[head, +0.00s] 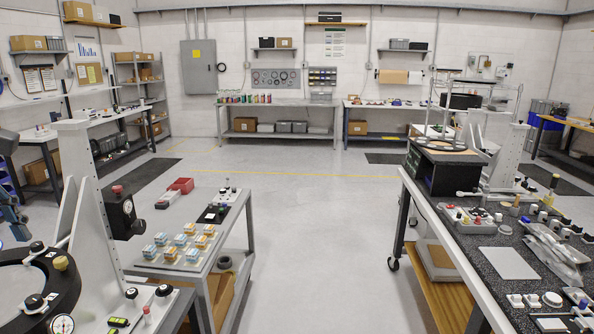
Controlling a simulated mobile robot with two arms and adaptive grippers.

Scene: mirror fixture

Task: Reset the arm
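Neither of my grippers can be made out in the head view. A dark, blue-grey part (10,210) shows at the left edge, cut off by the frame, and I cannot tell whether it is one of my arms. At the left front stands a white upright fixture (88,195) with a black ring (62,285) at its base and a black knobbed block (124,213) on its side. A similar white fixture (497,150) stands on the right bench, with a black ring (440,146) on a dark box beside it.
The right bench (462,258) carries knobs, a grey sheet (510,263) and bagged parts (553,254). The floor (318,240) between them is clear. Benches line the back wall.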

